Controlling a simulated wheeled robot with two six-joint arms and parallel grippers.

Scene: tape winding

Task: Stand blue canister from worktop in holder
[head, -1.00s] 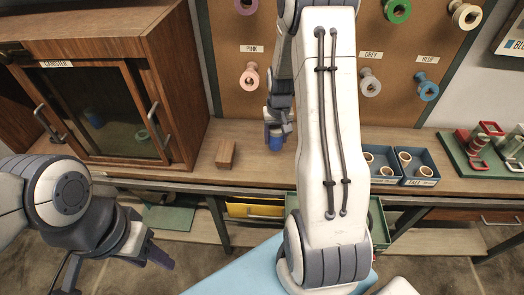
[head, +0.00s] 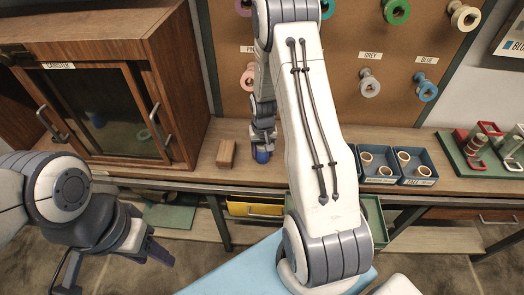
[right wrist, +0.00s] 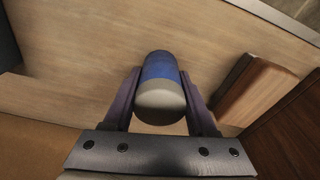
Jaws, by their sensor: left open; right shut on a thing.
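The blue canister (head: 262,156) is between the fingers of my right gripper (head: 262,146), above or at the worktop (head: 330,151); I cannot tell whether it touches. In the right wrist view the canister (right wrist: 160,72) shows a blue body and a grey end, with a finger of the right gripper (right wrist: 160,100) on each side. A wooden block (head: 226,153) stands just left of it; it also shows in the right wrist view (right wrist: 255,92). I cannot tell whether this block is the holder. My left gripper (head: 112,262) is open and empty, low at the left.
A glass-fronted cabinet (head: 100,80) labelled CANISTER stands at the left. Blue trays (head: 415,170) with rings and a green rack (head: 485,160) are at the right. Spools hang on the pegboard (head: 320,80). An open yellow drawer (head: 255,210) is below the worktop.

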